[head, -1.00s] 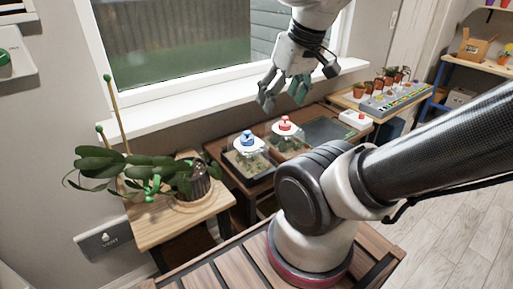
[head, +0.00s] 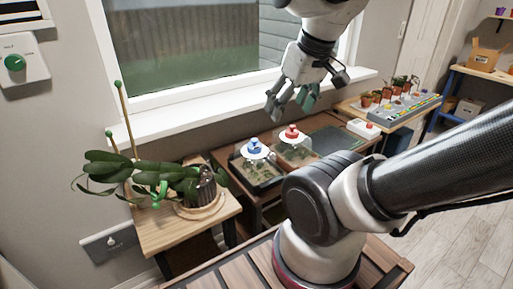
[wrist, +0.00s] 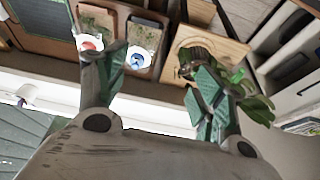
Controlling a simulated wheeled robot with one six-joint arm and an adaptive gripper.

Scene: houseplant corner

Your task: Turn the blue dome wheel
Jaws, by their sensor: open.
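The blue dome wheel (head: 254,146) sits on top of a clear dome over a planted tray (head: 262,172) on the dark wooden table. It also shows in the wrist view (wrist: 136,60), just right of the left fingertip. A red wheel (head: 292,131) sits on a similar dome just to its right. My gripper (head: 290,108) is open and empty. It hangs above and behind the two domes, near the window sill, apart from both wheels. In the wrist view its green-padded fingers (wrist: 158,72) are spread wide.
A leafy plant with green-tipped stakes (head: 118,172) and a dark pot (head: 207,185) stand on a light wood stand at left. A white box with a red button (head: 363,127) and several small pots stand at right. The window sill (head: 190,120) runs behind.

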